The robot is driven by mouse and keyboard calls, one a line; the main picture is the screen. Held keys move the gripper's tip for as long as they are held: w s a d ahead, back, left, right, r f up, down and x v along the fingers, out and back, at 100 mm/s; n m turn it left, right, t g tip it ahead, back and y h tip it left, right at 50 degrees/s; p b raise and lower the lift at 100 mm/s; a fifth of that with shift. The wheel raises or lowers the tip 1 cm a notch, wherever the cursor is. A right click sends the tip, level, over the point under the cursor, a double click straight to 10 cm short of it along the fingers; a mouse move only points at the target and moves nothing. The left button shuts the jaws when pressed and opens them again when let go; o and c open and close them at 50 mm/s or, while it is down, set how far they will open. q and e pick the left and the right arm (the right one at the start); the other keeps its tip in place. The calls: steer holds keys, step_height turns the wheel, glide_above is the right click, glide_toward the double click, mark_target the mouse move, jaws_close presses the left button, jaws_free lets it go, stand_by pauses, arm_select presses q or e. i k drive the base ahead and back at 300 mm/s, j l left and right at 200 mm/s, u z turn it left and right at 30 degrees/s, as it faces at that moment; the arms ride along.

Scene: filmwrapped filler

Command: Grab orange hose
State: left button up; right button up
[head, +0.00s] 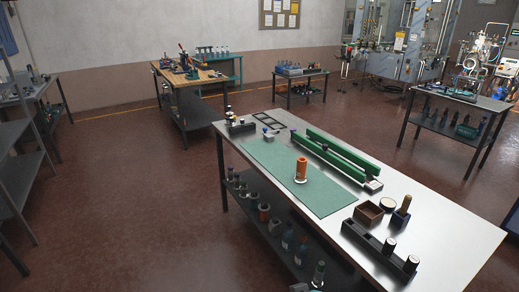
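An orange cylinder (301,170), the only clearly orange thing on the tabletop, stands upright on the green mat (277,160) of the near metal table (440,215). It has a pale mark on its side and may be the orange hose, but it is too small to be sure. Nothing is touching it except the mat. Neither of my grippers can be made out in the head view.
Green rails (335,155) lie behind the mat. A brown box (368,213) and a black holder (377,252) stand to its right. Bottles (288,240) fill the lower shelf. A wooden-topped bench (188,75) stands farther back. Floor left of the near table is clear.

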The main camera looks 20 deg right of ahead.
mark_target(300, 178)
steer(key=i+z, duration=0.1)
steer(key=i, duration=0.4)
steer(key=i+j+z, duration=0.15)
steer(key=i, duration=0.3)
steer(key=i+j+z, duration=0.1)
steer(key=i, duration=0.4)
